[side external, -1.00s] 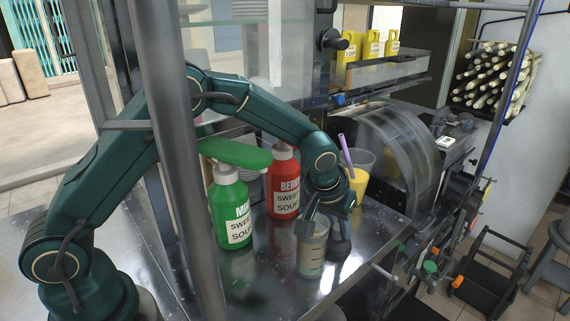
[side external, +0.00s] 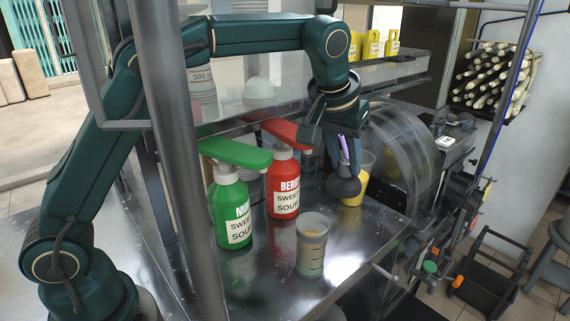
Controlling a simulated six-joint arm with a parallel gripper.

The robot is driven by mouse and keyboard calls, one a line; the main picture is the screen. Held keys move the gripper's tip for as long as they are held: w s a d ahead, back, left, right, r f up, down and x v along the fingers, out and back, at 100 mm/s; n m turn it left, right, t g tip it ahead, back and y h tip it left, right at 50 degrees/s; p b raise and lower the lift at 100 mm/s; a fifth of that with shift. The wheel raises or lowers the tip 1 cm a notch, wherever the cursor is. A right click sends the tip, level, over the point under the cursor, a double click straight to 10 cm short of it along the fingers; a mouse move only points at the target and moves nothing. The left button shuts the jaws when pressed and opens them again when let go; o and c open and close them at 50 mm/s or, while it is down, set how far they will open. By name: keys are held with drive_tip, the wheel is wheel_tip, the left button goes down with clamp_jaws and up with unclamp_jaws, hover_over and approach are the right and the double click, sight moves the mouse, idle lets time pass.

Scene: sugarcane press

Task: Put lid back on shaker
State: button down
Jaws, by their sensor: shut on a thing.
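The clear shaker cup (side external: 311,250) stands upright on the metal counter, its top uncovered, with pale contents and marks on its side. My gripper (side external: 343,158) points down, up and to the right of the shaker cup. It is shut on the dark, rounded lid (side external: 345,187), which hangs clear of the shaker cup in front of the yellow drink. The grip on the lid's upper part is partly hard to make out.
A green bottle (side external: 231,210) and a red bottle (side external: 284,188), both with pump tops, stand left of and behind the shaker. A yellow drink cup (side external: 357,185) with a purple straw stands behind the lid. The press drum (side external: 400,150) is to the right. The counter's front is clear.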

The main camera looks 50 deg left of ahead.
sight(345, 163)
drive_tip(key=shift+r, duration=1.5)
drive_tip(key=shift+s+f, duration=0.3)
drive_tip(key=shift+s, duration=0.1)
drive_tip(key=s+r, duration=0.1)
drive_tip(key=s, duration=0.6)
drive_tip(key=shift+s+d+f, duration=0.1)
drive_tip(key=shift+f, duration=1.4)
drive_tip(key=shift+d+f, duration=0.1)
drive_tip(key=shift+f, duration=1.35)
drive_tip(key=shift+f, duration=0.2)
drive_tip(key=shift+c, duration=0.3)
unclamp_jaws()
